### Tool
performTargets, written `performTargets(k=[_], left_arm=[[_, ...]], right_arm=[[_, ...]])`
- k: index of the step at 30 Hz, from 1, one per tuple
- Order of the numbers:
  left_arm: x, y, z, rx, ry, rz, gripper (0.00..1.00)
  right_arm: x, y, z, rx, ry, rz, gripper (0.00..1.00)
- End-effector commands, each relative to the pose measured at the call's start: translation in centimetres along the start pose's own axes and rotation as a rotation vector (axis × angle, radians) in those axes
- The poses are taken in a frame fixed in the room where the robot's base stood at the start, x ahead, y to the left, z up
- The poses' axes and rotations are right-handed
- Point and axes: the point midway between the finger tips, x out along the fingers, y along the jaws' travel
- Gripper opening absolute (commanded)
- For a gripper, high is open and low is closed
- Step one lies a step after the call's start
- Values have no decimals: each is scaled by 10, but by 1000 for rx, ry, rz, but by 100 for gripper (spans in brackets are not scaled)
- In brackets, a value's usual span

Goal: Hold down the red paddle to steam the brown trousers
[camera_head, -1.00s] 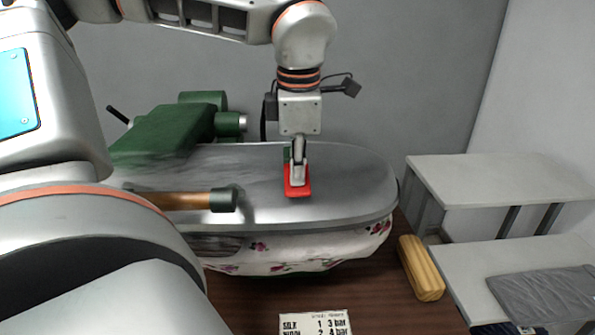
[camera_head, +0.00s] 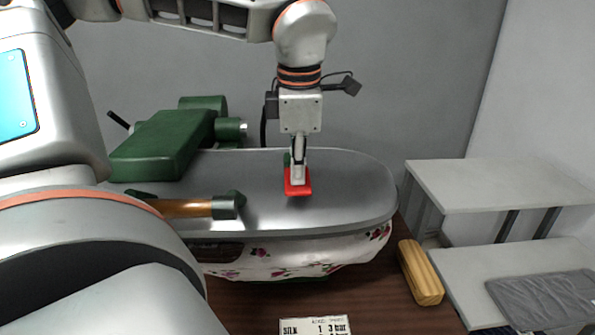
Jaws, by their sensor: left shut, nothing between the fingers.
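The red paddle (camera_head: 298,189) shows at the middle of the press's smooth grey metal top (camera_head: 345,200). My left gripper (camera_head: 298,180) comes down from above, shut and empty. Its fingertips are over the red paddle and overlap it in the picture. They look to be on it or just above it; I cannot tell which. The fingers hide part of the paddle. My right gripper is not in view.
A brown handle bar (camera_head: 185,208) crosses the press's front. A green block (camera_head: 160,145) stands at its back left. To the right are a yellow wooden piece (camera_head: 421,272), a white shelf (camera_head: 490,183) and folded grey cloth (camera_head: 550,300). A settings card (camera_head: 314,327) shows at the front.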

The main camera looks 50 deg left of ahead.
Motion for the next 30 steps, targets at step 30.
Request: performTargets(k=[30], left_arm=[[-137,0,-11,-6,1,1,0]], right_arm=[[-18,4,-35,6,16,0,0]])
